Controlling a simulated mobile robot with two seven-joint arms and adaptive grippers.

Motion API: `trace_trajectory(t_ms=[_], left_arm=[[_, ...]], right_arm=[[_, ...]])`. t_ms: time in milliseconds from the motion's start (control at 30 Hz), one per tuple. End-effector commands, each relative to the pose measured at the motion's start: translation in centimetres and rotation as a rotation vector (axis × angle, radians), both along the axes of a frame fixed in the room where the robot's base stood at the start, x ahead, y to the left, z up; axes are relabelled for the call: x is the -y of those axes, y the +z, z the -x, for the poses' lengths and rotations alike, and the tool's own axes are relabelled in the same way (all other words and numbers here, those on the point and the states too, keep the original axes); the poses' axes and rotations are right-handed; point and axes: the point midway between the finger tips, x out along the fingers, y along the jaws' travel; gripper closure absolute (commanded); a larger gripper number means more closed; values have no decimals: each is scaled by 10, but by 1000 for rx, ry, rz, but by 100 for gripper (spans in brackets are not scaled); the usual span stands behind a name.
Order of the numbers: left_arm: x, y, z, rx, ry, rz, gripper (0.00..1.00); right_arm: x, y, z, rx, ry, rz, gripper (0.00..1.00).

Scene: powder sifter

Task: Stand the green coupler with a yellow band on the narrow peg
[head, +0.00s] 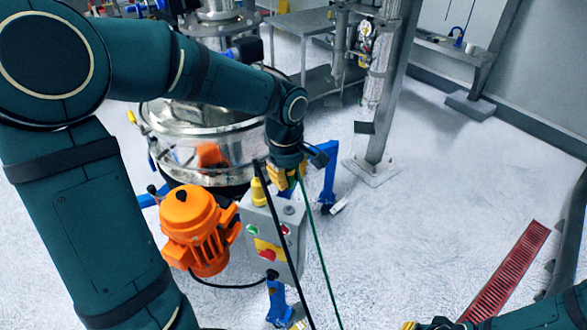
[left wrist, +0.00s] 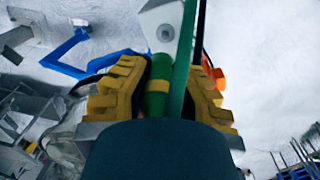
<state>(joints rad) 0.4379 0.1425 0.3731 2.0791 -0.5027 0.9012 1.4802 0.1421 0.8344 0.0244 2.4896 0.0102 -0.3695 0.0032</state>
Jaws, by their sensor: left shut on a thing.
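My left gripper (head: 285,176) is above the grey control box (head: 279,235). It is shut on the green coupler (left wrist: 157,100), whose yellow band (left wrist: 159,88) shows between the yellow fingers in the left wrist view. The coupler points toward the box top and appears apart from it. A round grey fitting (head: 289,210) stands on the box top; it also shows in the left wrist view (left wrist: 165,32). I cannot tell if it is the narrow peg. My right gripper (head: 425,325) is cut off at the bottom edge, so its jaws are unclear.
A yellow cone-shaped part (head: 258,191) stands at the box's back left. An orange motor (head: 198,230) is left of the box, with the shiny round sifter (head: 205,140) behind.

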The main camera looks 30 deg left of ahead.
Motion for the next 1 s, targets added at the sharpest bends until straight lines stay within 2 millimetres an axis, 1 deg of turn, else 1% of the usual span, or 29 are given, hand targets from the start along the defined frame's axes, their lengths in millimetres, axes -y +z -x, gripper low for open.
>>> trace_trajectory(t_ms=[267,1000], left_arm=[[0,-16,0,0,1,1,100],[0,-67,0,2,0,1,100]], right_arm=[[-1,-12,0,0,0,2,100],[-2,-52,3,-10,5,6,100]])
